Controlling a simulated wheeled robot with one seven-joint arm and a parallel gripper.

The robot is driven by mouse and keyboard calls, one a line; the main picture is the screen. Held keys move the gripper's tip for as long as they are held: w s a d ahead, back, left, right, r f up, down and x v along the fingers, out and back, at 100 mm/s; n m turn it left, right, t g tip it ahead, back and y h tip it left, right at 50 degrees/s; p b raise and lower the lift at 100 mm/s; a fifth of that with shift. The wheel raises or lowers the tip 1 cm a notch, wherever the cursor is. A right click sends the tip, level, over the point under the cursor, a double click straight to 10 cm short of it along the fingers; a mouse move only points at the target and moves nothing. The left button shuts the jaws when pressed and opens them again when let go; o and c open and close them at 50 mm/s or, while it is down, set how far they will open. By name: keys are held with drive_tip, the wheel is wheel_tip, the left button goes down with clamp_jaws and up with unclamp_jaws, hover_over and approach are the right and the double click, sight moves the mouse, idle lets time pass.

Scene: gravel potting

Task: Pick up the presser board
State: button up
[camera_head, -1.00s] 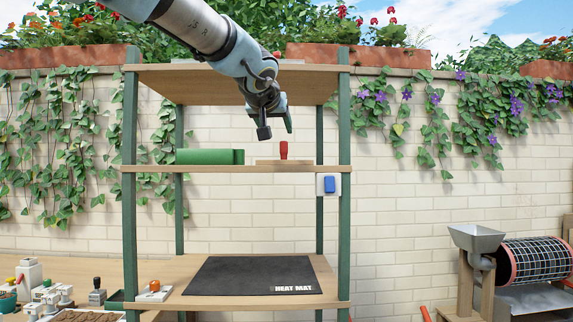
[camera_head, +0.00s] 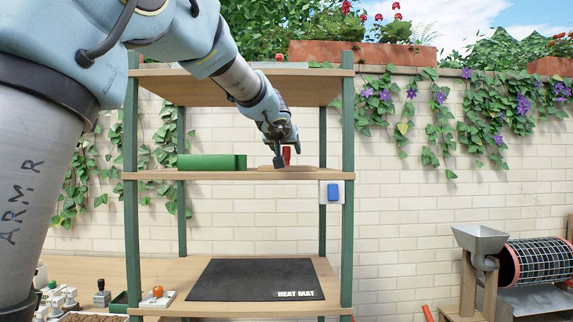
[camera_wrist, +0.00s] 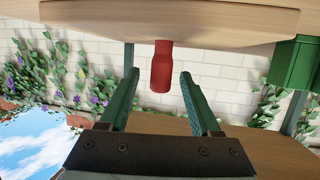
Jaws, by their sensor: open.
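My gripper (camera_head: 283,160) is at the handle. In the wrist view the gripper's green fingers (camera_wrist: 160,76) are open, one on each side of the handle's end, with a visible gap on both sides. The fingers partly cover the handle in the head view.
A green box-like object (camera_head: 212,162) lies left of the board on the same shelf (camera_head: 150,175); it also shows in the wrist view (camera_wrist: 298,65). A black heat mat (camera_head: 255,280) covers the lower shelf.

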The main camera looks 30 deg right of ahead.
drive_tip(key=shift+w, duration=0.1)
clamp_jaws()
idle(0.5)
idle(0.9)
